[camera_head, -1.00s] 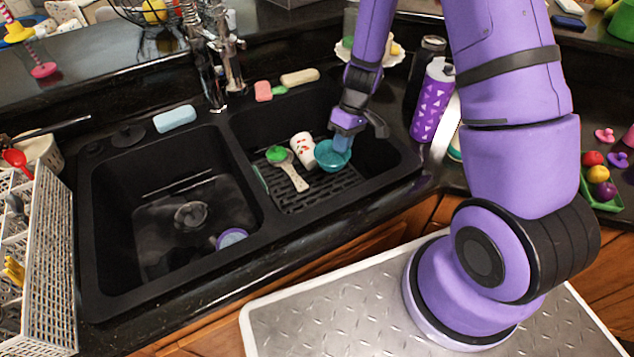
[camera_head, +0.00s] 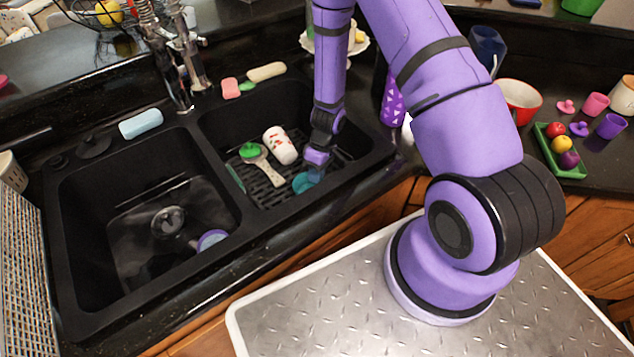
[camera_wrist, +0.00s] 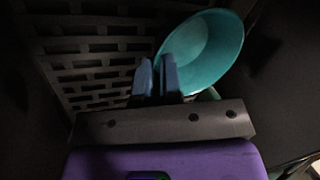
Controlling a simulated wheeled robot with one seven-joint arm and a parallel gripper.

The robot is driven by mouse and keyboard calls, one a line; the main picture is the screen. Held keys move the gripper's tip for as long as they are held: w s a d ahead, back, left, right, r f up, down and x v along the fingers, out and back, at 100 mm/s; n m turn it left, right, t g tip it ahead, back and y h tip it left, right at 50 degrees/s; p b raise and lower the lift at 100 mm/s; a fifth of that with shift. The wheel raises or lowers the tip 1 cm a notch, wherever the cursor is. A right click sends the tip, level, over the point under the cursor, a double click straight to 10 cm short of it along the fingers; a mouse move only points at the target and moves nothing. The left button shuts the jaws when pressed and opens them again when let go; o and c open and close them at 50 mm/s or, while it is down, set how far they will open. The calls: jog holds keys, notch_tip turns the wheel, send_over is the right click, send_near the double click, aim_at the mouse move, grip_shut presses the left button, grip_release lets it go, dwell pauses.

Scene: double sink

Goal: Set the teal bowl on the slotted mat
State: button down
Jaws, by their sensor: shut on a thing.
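The teal bowl (camera_head: 303,183) is low in the right basin, near its front edge; it also shows in the wrist view (camera_wrist: 215,50). My gripper (camera_head: 316,158) is shut on the bowl's rim, and its blue fingers show in the wrist view (camera_wrist: 157,76). The bowl looks tilted in the wrist view. The black slotted mat (camera_head: 260,194) covers the right basin's floor, and its slots show left of the bowl in the wrist view (camera_wrist: 90,62). The bowl is over or beside the mat's right part; I cannot tell whether they touch.
A white cup with red marks (camera_head: 280,145) lies in the right basin, with a green-and-cream utensil (camera_head: 262,163) to its left. The left basin (camera_head: 140,215) holds a purple-and-blue item (camera_head: 211,239). The basin's front wall is close to the bowl.

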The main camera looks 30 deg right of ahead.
jog(key=shift+f, duration=2)
jog(key=shift+f, duration=0.1)
jog(key=c, duration=1.3)
grip_release()
